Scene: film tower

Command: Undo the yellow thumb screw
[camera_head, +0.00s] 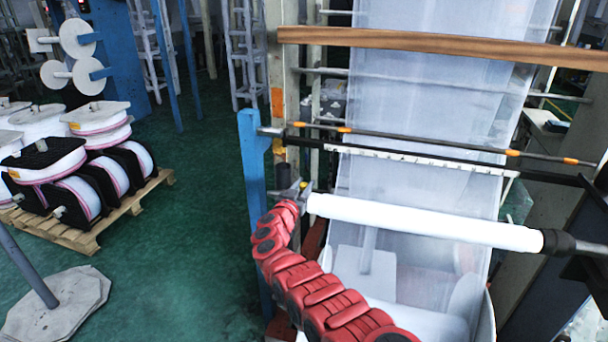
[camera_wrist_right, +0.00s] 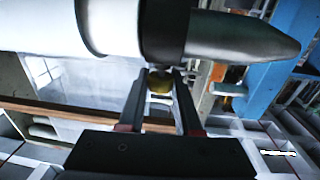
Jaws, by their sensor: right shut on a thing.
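The yellow thumb screw (camera_wrist_right: 160,83) sits between my right gripper's fingertips in the right wrist view, just below the black collar (camera_wrist_right: 164,28) of a white roller (camera_wrist_right: 50,25). My right gripper (camera_wrist_right: 160,86) is shut on the screw, with one finger on each side. In the head view my right gripper (camera_head: 304,188) is at the left end of the white roller (camera_head: 420,220), and the screw is too small to tell clearly there. My left gripper is not in view.
A clear film web (camera_head: 430,110) hangs behind the roller. A blue post (camera_head: 252,160) stands close left of my right gripper. A wooden bar (camera_head: 440,45) crosses above. A pallet (camera_head: 95,235) with film reels stands at left, with open green floor between.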

